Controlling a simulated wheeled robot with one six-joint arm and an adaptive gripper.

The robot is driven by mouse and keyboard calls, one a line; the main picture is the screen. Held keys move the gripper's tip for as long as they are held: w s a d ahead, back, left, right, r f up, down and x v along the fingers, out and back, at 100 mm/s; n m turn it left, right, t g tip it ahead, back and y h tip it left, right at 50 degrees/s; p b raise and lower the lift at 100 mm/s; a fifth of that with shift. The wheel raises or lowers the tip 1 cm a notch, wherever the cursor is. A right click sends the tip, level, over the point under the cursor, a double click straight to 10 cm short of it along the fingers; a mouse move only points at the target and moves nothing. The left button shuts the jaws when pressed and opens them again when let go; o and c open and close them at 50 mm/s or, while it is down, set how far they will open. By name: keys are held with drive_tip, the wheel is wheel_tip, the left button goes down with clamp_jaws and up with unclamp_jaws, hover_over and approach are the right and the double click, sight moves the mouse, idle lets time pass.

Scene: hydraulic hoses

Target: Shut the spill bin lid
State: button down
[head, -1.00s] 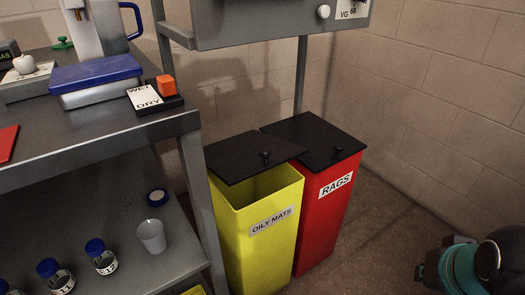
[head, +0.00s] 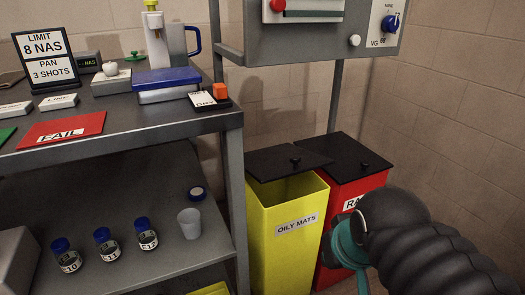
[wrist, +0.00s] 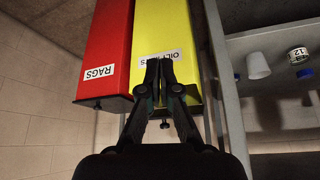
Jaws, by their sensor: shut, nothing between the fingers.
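The yellow bin labelled OILY MATS (head: 287,245) stands on the floor beside the workbench; it also shows in the wrist view (wrist: 160,30). Its black lid (head: 275,160), with a small knob (head: 295,161), sits back over the rear, and the front of the opening is uncovered. The red bin labelled RAGS (head: 343,192) stands right of it, its black lid (head: 345,150) covering the top. In the wrist view, my gripper (wrist: 158,66) is shut and empty, overlapping the yellow bin's label. In the head view, my arm hides part of the red bin; the fingertips are not visible there.
The workbench (head: 120,140) and its leg stand close left of the yellow bin. A cup (head: 190,223) and several blue-capped bottles (head: 104,243) are on its lower shelf. A grey panel (head: 310,35) hangs above the bins. A block wall is behind and to the right.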

drive_tip(key=w+r+n+y+p, duration=0.1)
drive_tip(key=w+r+n, duration=0.1)
drive_tip(key=w+r, duration=0.95)
drive_tip(key=w+r+n+y+p, duration=0.15)
drive_tip(key=w+r, duration=0.45)
drive_tip(key=w, duration=1)
drive_tip(key=g, duration=0.1)
hover_over(296, 157)
drive_tip(key=shift+h, duration=0.35)
drive_tip(key=f, duration=0.5)
drive_tip(key=w+f, duration=0.1)
drive_tip(key=f, duration=0.2)
drive_tip(key=shift+a+f, duration=0.15)
drive_tip(key=shift+s+f, duration=0.2)
drive_tip(key=shift+f, duration=0.35)
drive_tip(key=shift+s+f, duration=0.2)
drive_tip(key=shift+f, duration=0.35)
drive_tip(key=shift+s+f, duration=0.25)
drive_tip(key=shift+f, duration=0.55)
drive_tip(key=shift+f+b, duration=0.1)
drive_tip(key=shift+b, duration=0.25)
